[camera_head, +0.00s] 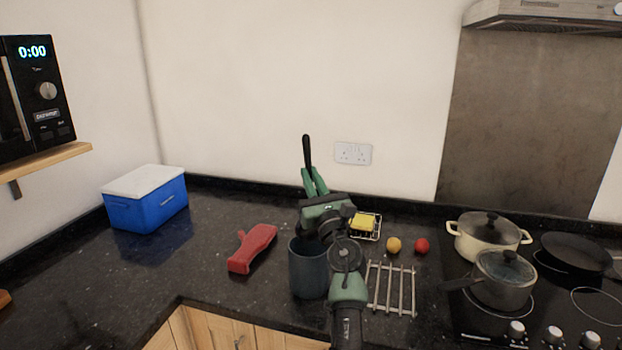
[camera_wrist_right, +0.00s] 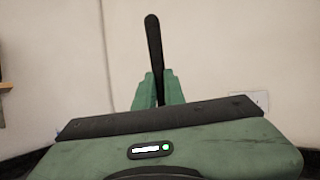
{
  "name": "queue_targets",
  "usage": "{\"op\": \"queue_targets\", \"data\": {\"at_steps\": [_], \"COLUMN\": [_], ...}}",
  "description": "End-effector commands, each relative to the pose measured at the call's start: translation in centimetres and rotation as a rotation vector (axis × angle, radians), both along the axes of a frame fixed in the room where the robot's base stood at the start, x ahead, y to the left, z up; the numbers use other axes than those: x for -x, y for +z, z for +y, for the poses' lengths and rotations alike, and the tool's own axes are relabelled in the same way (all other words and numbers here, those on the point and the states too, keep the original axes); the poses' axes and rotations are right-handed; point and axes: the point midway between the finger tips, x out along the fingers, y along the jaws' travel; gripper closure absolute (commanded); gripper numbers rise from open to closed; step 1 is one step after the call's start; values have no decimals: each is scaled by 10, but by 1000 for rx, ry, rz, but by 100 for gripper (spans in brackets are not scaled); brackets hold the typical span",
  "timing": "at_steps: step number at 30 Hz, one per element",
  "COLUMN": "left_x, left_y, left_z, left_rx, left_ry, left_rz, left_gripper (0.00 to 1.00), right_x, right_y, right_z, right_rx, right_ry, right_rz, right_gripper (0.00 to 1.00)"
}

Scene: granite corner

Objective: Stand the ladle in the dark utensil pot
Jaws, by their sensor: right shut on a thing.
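The ladle (camera_head: 307,150) shows as a black handle standing upright out of my right gripper (camera_head: 315,182). The green fingers are shut on it. In the right wrist view the same handle (camera_wrist_right: 154,50) rises between the fingertips (camera_wrist_right: 158,90), leaning slightly left at the top. The ladle's bowl is hidden behind the gripper body. The dark blue-grey utensil pot (camera_head: 305,270) stands on the counter, below and nearer than the gripper. My right arm covers part of its rim and right side, so its inside cannot be seen. My left gripper is not in view.
A red object (camera_head: 252,248) lies left of the pot, a metal trivet (camera_head: 391,290) right of it. Behind are a wire holder with a yellow sponge (camera_head: 363,222), a yellow fruit (camera_head: 393,245) and a red one (camera_head: 421,246). Pans (camera_head: 503,278) stand right, a blue cool box (camera_head: 147,205) left.

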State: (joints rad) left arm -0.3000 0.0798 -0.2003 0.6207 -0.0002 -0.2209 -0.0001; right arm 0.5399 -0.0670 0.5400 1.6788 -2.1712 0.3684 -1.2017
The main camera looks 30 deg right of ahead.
Motion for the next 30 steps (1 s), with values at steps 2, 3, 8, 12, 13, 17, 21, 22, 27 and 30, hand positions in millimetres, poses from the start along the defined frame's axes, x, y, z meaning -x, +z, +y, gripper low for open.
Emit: {"op": "queue_targets", "data": {"at_steps": [2,3,8,12,13,17,21,22,27,30], "left_x": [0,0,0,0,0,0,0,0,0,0], "left_y": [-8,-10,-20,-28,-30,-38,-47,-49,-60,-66], "left_z": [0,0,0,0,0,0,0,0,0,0], "left_rx": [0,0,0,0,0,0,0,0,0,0], "left_ry": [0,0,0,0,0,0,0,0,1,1], "left_rz": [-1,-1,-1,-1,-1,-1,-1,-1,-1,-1], "left_gripper": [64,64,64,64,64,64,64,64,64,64], "right_x": [0,0,0,0,0,0,0,0,0,0], "right_y": [-10,-13,-26,-37,-40,-50,-61,-64,-77,-84], "right_z": [0,0,0,0,0,0,0,0,0,0], "right_rx": [1,1,0,1,1,0,1,1,0,1], "right_ry": [0,0,0,0,0,0,0,0,1,0], "right_rz": [1,1,1,1,1,0,1,1,0,0], "right_gripper": [100,100,100,100,100,100,100,100,100,100]}}
